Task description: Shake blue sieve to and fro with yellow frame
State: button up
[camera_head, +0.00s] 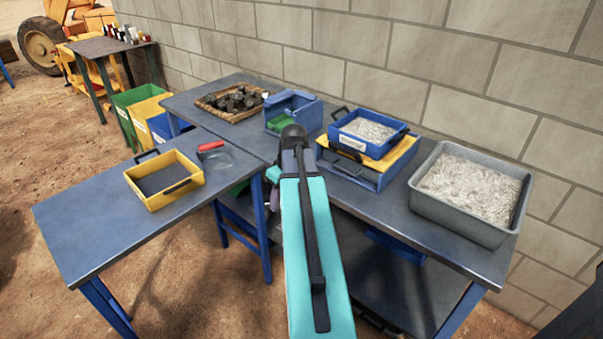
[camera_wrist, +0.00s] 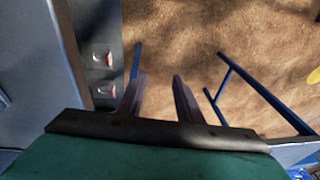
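The blue sieve (camera_head: 402,137) holds grey-white gravel and has dark handles on two sides. It rests on the yellow frame (camera_head: 398,160), which sits on a blue base (camera_head: 371,182) on the right-hand table. My gripper (camera_wrist: 158,76) shows in the wrist view with its two dark fingers apart and nothing between them. The wrist view looks down past a table edge to the brown ground; neither sieve nor frame shows there. In the head view my arm reaches up left of the blue sieve, apart from it in the picture, and hides the fingers.
A grey tub (camera_head: 447,222) of gravel stands right of the base. A blue crusher box (camera_head: 304,112) and a wooden tray (camera_head: 210,107) of dark rocks stand further back. A yellow sieve (camera_head: 158,203) and a red-handled tool (camera_head: 210,147) lie on the left table. A block wall borders the right-hand table.

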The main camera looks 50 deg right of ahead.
jog(key=s+a+f+g, duration=0.1)
jog(key=a+f+g, duration=0.2)
jog(key=a+f, duration=1.95)
jog(key=s+a+f+g+h, duration=0.1)
jog(key=s+a+f+g, duration=0.3)
jog(key=s+a+f, duration=1.2)
jog(key=s+f, duration=0.1)
jog(key=s, duration=0.3)
jog(key=shift+s+a+f, duration=0.2)
jog(key=shift+a+f, duration=0.1)
jog(key=shift+f, duration=0.1)
